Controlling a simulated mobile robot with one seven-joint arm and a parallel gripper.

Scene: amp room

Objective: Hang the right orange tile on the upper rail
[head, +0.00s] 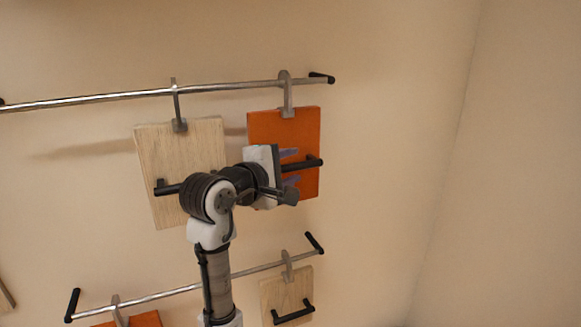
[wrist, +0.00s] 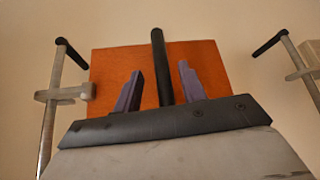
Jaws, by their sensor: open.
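The right orange tile (head: 300,128) is at the right end of the upper rail (head: 225,88). Its grey hook (head: 287,95) is over the rail and the tile hangs against the wall. My gripper (head: 290,167) is in front of the tile's black handle (head: 314,162). In the wrist view the orange tile (wrist: 215,62) fills the middle. The two purple fingers of my gripper (wrist: 160,68) stand apart, one on each side of the handle (wrist: 161,60), with gaps on both sides. The gripper is open and holds nothing.
A pale wooden tile (head: 190,140) hangs left of the orange one on the upper rail. The lower rail (head: 175,291) holds a smaller-looking wooden tile (head: 285,288) and another orange tile (head: 145,320), cut by the frame edge. The wall to the right is bare.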

